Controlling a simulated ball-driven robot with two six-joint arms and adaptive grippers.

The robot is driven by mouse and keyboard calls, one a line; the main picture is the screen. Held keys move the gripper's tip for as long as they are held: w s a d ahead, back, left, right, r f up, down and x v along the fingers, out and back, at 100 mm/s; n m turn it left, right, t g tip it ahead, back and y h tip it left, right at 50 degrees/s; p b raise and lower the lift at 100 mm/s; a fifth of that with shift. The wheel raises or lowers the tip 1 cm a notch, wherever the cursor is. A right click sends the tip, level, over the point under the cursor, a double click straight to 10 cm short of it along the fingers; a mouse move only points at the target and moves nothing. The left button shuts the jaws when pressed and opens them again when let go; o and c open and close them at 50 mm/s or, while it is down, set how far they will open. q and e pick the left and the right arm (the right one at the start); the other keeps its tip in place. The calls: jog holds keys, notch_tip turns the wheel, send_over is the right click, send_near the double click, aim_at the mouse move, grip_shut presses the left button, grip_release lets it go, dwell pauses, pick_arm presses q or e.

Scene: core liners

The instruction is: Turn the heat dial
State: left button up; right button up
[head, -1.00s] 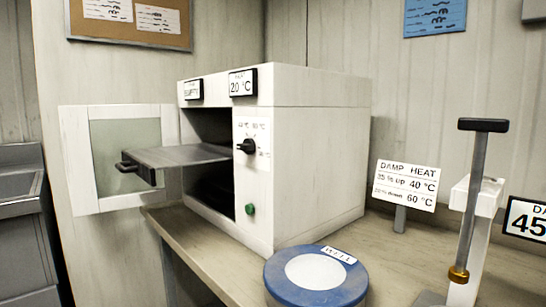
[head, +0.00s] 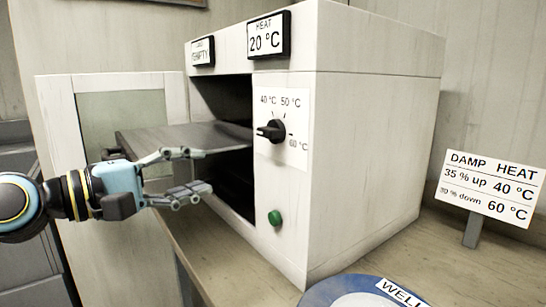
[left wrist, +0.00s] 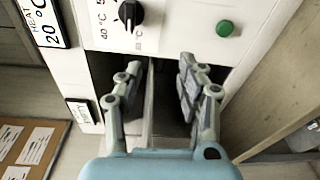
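The heat dial (head: 271,130) is a black pointer knob on the oven's front panel, its narrow end pointing left. Marks for 40, 50 and 60 °C surround it. The heat display (head: 267,36) above reads 20 °C. My left gripper (head: 204,170) is open and empty, in front of the oven opening, left of and below the dial, not touching it. In the left wrist view its two fingers (left wrist: 160,85) stand apart before the opening. My right gripper is not in view.
The oven door (head: 56,150) stands open at left. A metal tray (head: 190,140) sticks out of the opening, close to my left gripper. A green button (head: 275,217) is below the dial. A blue-rimmed well (head: 335,290) and a damp-heat sign (head: 490,190) are at right.

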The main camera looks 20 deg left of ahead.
pick_arm(q)
jog(key=m+h, duration=0.1)
jog(key=m, duration=0.1)
send_near(263, 134)
jog(key=v, duration=0.2)
jog(key=x, duration=1.1)
jog(key=shift+p, duration=0.4)
grip_shut()
